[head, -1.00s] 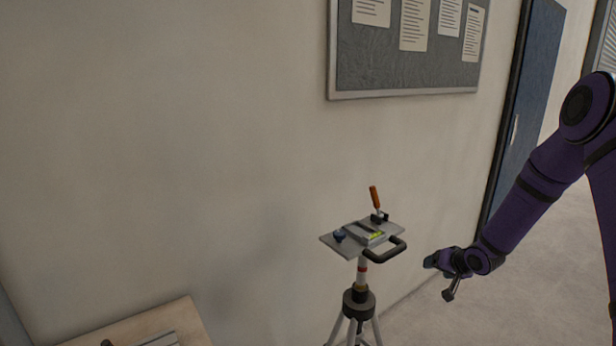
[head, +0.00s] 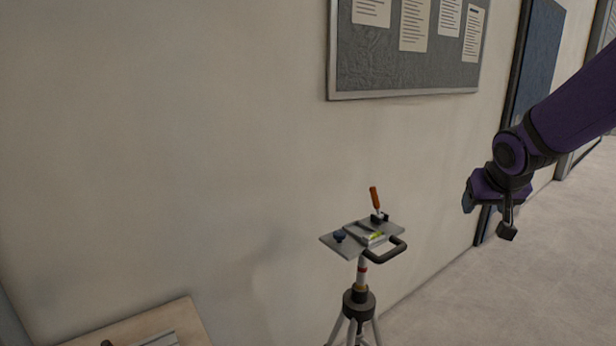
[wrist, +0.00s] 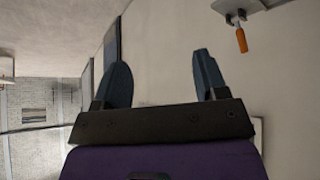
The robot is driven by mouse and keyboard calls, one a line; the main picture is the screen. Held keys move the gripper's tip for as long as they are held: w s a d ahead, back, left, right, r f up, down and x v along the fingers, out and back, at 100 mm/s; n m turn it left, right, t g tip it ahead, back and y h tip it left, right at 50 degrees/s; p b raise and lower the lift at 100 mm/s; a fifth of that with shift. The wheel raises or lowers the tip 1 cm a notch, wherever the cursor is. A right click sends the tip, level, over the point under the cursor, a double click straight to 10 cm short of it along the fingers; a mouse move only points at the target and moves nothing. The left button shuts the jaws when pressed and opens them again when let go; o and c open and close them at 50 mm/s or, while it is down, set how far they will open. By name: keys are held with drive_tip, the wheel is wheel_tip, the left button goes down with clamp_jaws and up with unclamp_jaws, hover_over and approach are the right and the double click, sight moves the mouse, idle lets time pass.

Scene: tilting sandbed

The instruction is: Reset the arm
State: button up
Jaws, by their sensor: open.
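My gripper (head: 480,198) hangs at the end of my purple arm at the right of the head view, to the right of and apart from the tripod. In the wrist view its two blue-grey fingers (wrist: 162,82) stand wide apart with nothing between them. A grey plate (head: 343,246) sits on the tripod (head: 358,304), carrying an orange-handled lever (head: 375,198), a blue knob, a yellow-green level vial and a black loop handle (head: 387,252). The orange handle also shows at the top right of the wrist view (wrist: 241,40).
A grey notice board (head: 405,70) with several papers hangs on the wall above the plate. A wooden tabletop (head: 190,318) shows at the bottom left. A blue door (head: 541,58) stands behind my arm. The floor right of the tripod is clear.

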drive_tip(key=s+a+r, duration=0.2)
drive_tip(key=s, duration=0.6)
drive_tip(key=s+a+r+n+g+y, duration=0.1)
drive_tip(key=s+a+r, duration=0.1)
drive_tip(key=s, duration=0.7)
drive_tip(key=s+a+r, duration=0.2)
drive_tip(key=s+r, duration=0.1)
drive_tip(key=s, duration=0.6)
drive_tip(key=shift+s+n+g+y, duration=0.2)
drive_tip(key=shift+n+g+y, duration=0.2)
